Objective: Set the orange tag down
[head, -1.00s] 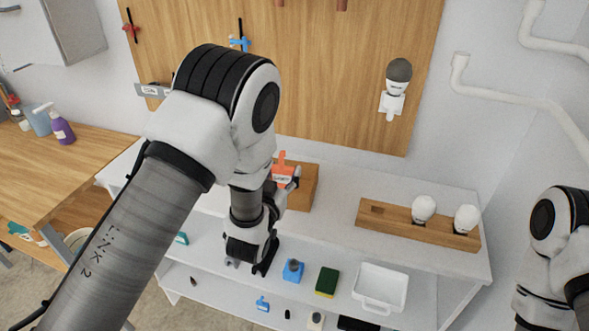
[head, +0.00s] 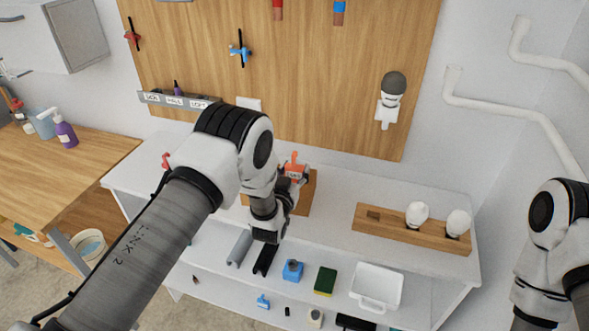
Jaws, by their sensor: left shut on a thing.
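The orange tag (head: 294,167) shows in the head view just past the end of my left arm. My left gripper (head: 290,180) is shut on it and holds it upright in front of the wooden block (head: 307,192) on the white bench. The gripper's fingers are partly hidden by the wrist. I cannot tell whether the tag touches the block. My right arm shows at the right edge, but its gripper is out of view.
A wooden holder (head: 361,228) with white bulbs stands to the right on the white bench (head: 335,205). The lower shelf carries a blue item (head: 292,270), a sponge (head: 325,281) and a white tray (head: 372,306). A pegboard-like wooden panel (head: 320,90) rises behind.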

